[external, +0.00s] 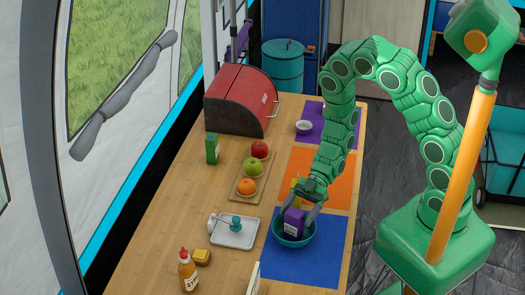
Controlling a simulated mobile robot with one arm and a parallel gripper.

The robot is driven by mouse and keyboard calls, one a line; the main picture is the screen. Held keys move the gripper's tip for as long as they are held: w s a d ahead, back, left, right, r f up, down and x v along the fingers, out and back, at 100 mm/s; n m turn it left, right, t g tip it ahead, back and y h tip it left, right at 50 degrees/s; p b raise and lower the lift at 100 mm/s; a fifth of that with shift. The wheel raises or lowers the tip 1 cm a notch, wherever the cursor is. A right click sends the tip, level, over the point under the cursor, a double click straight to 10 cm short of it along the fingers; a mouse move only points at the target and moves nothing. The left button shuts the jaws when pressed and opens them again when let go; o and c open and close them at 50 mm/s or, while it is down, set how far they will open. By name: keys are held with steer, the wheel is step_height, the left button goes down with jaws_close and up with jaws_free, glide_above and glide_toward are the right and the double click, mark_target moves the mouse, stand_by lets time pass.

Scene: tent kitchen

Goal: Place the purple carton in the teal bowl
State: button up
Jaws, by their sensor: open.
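The purple carton (292,222) is in the teal bowl (279,240), tilted a little, with its lower part inside the rim. The bowl stands on the blue mat (318,260). My gripper (305,205) is open right at the carton's top, with a finger on the right side of it. The picture is too small to tell whether a finger touches the carton or how it rests on the bowl's floor.
Left of the bowl is a white tray (245,241) with a teal-handled item. A board (240,196) holds an apple and other fruit. A green carton (212,148), sauce bottle (187,270) and red bread box (228,102) stand on the counter. An orange mat (335,190) lies behind.

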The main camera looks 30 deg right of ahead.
steer(key=v, duration=0.8)
steer(key=shift+a, duration=0.1)
